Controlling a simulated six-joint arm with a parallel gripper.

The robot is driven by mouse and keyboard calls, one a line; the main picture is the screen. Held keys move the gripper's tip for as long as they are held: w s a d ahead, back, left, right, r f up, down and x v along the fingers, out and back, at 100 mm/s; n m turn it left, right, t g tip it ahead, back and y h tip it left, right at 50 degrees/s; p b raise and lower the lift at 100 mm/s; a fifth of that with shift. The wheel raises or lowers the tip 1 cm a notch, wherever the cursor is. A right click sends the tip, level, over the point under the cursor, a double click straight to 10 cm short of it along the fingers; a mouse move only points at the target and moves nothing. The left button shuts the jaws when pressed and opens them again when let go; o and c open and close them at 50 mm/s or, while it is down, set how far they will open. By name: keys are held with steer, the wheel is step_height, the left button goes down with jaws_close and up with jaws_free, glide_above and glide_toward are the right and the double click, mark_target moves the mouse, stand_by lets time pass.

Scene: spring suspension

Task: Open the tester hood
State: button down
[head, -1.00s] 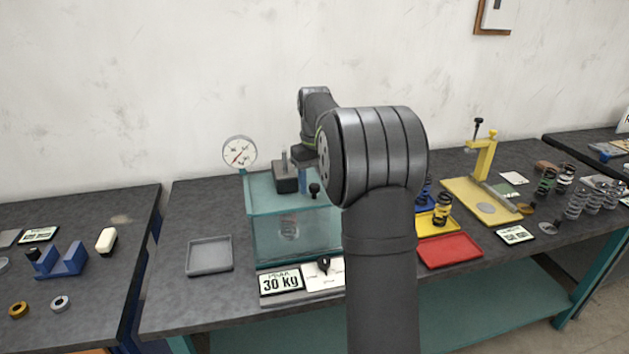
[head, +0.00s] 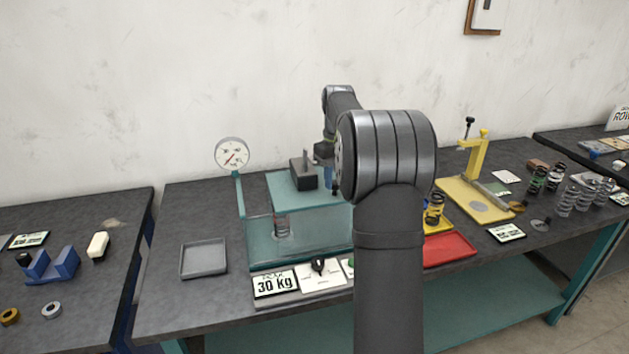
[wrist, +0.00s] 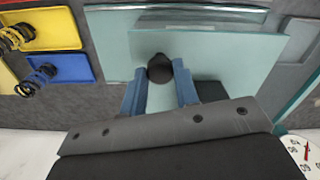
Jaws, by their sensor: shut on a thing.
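The tester (head: 260,253) is a teal stand with a dial gauge (head: 232,153). The hood's glass fills much of the wrist view (wrist: 235,60). My gripper (wrist: 160,78) has its two blue fingers shut on the hood's round black knob (wrist: 160,67). In the head view my arm partly hides the gripper (head: 329,175) and the stand's right side.
A dark block (head: 304,176) with a post stands behind the hood's front edge. A grey tray (head: 203,259) lies left of the tester; a red tray (head: 448,249) and yellow tray lie right. Cards, including a 30 kg card (head: 275,284), lie in front. A yellow press (head: 476,190) stands farther right.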

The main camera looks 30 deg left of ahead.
steer(key=w+d, duration=0.8)
steer(key=shift+w+d, duration=0.2)
steer(key=shift+d, duration=0.05)
steer(key=c, duration=1.1)
jaws_free()
step_height(320, 180, up, 12)
steer(key=shift+f, duration=0.1)
